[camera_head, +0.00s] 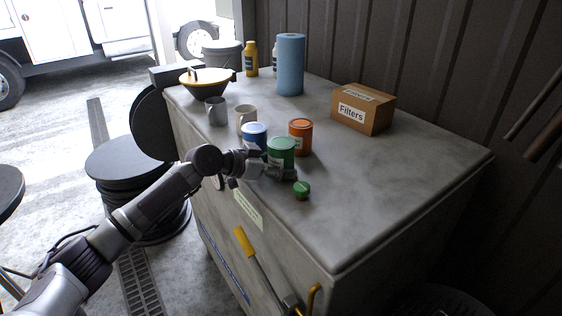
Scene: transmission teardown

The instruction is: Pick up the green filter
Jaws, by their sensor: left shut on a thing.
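The green filter (282,147) is a green can with a lighter top, standing upright near the left edge of the worktop. My left gripper (276,163) comes in from the left and is shut on the green filter, with one finger in front of its lower part. I cannot tell whether the filter's base is clear of the worktop. My right gripper is not in view.
A blue can (255,131) stands close behind the gripper, and an orange can (301,135) is just right. A small green-topped object (302,189) is in front. Mugs (216,111), a blue roll (290,66) and a "Filters" box (365,108) stand farther back. The worktop's right front is clear.

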